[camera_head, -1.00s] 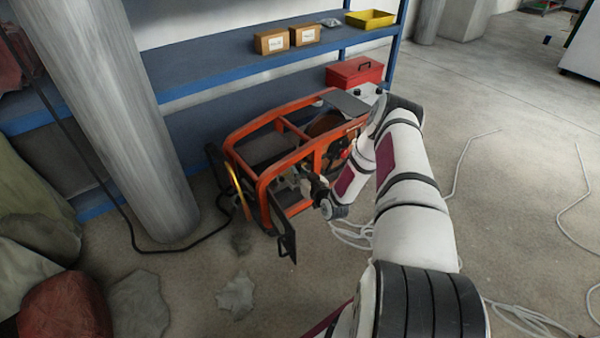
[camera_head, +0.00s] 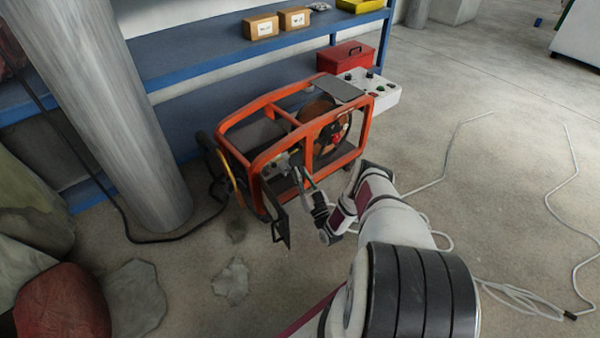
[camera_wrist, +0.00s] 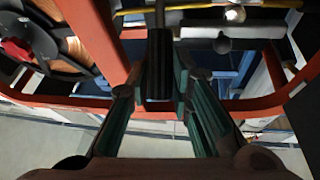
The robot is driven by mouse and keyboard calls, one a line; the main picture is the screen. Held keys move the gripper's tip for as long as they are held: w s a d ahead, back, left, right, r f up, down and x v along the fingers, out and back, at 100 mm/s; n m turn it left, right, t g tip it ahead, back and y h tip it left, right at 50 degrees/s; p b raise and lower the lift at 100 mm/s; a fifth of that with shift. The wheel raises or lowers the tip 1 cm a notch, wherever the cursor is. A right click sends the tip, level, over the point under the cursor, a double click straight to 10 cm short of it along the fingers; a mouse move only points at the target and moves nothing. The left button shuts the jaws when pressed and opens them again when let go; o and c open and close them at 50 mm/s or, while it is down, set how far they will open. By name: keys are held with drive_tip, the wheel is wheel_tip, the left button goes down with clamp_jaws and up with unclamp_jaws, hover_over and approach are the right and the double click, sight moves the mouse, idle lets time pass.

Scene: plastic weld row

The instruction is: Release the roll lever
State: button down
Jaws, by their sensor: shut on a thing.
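The roll lever (camera_wrist: 160,62) shows in the wrist view as a dark grip with a thin rod running up from it. My gripper (camera_wrist: 163,88) is shut on this grip, with a green-lined finger on each side. In the head view my gripper (camera_head: 306,184) reaches into the near side of the welding machine, whose orange tube frame (camera_head: 262,162) stands on the floor. The lever is too small and covered to make out in the head view.
A dark panel (camera_head: 281,225) hangs at the machine's near corner. A grey pillar (camera_head: 125,110) stands left; pale cable lies on the floor right.

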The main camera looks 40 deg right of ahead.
drive_tip(key=shift+s+f, duration=0.1)
idle(0.4)
drive_tip(key=c, duration=1.4)
unclamp_jaws()
drive_tip(key=shift+c, duration=0.2)
drive_tip(key=s+a+f, duration=0.1)
drive_tip(key=s+a, duration=0.1)
drive_tip(key=s, duration=1.2)
drive_tip(key=shift+s+a, duration=0.2)
drive_tip(key=shift+s, duration=0.05)
drive_tip(key=shift+f, duration=0.1)
